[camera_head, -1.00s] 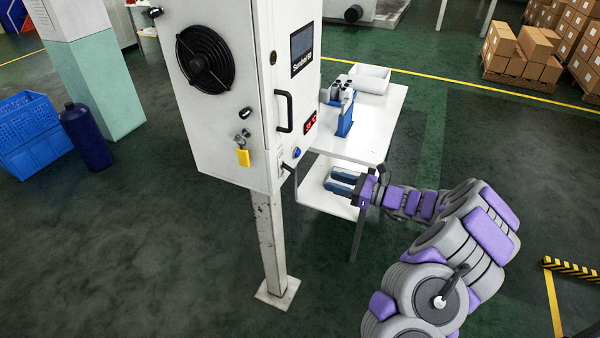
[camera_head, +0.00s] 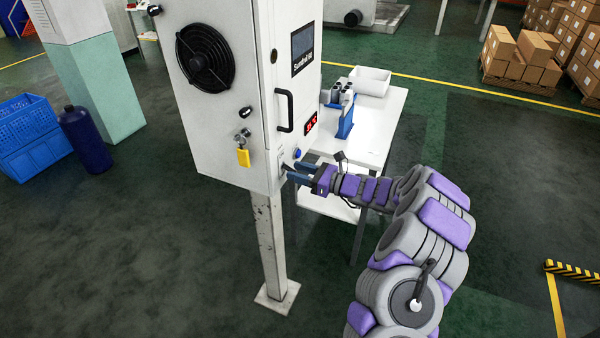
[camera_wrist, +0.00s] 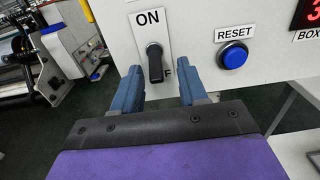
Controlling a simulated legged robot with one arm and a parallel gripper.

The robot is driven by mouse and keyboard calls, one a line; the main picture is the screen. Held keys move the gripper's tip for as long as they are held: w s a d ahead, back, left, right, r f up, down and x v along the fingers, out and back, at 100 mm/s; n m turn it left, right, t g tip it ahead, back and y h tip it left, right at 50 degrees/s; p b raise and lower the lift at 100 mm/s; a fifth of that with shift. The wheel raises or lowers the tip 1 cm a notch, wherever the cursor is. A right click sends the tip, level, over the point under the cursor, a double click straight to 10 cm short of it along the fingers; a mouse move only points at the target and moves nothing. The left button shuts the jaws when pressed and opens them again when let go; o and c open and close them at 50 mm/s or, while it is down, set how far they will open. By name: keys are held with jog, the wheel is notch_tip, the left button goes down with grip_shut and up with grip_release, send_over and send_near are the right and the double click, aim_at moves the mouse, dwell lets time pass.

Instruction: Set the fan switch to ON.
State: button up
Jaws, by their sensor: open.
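In the head view, the switch (camera_head: 287,165) is at the lower front edge of the white cabinet. My gripper (camera_wrist: 160,82) is open, its two blue fingers just below and in front of the knob, one on each side. The left finger is close to the knob and the right one farther off. I cannot tell if either touches. My gripper also shows in the head view (camera_head: 292,170).
A blue RESET button (camera_wrist: 233,57) sits right of the switch. The white cabinet (camera_head: 225,130) has a black door handle (camera_head: 284,110) and a yellow padlock (camera_head: 243,157). A white table (camera_head: 375,130) with bottles and a bin stands behind my arm.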

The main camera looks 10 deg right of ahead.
jog(key=shift+a, duration=0.25)
jog(key=shift+c, duration=0.2)
jog(key=shift+a, duration=0.25)
jog(key=c, duration=0.3)
jog(key=shift+d, duration=0.15)
grip_shut()
